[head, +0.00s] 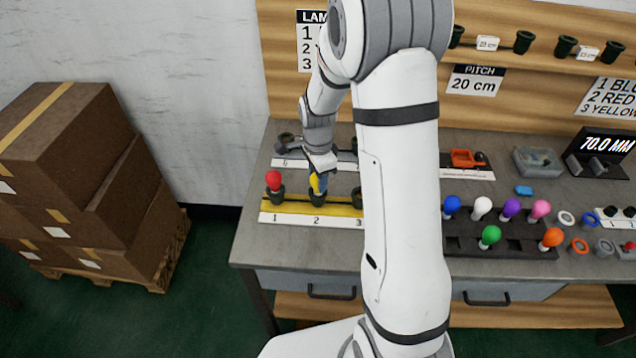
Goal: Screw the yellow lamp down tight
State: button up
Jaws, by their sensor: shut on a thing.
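The yellow lamp (314,184) stands at the black socket (317,198) marked 2 on the yellow-striped strip (287,207). My gripper (319,178) is over this socket and shut on the yellow lamp, with its fingers hiding part of the bulb. The lamp looks upright, but I cannot tell how deep it sits in the socket. A red lamp (274,180) stands in the socket marked 1, to the left. The socket marked 3 (357,198) is partly hidden behind my arm and shows no lamp.
A dark rack (513,244) on the right holds several coloured lamps. Stacked cardboard boxes (80,190) stand left of the bench.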

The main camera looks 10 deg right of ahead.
dwell(0.3)
jog(key=m, duration=0.4)
jog(key=shift+m+b, duration=0.35)
jog(key=shift+m, duration=0.05)
jog(key=o, duration=0.9)
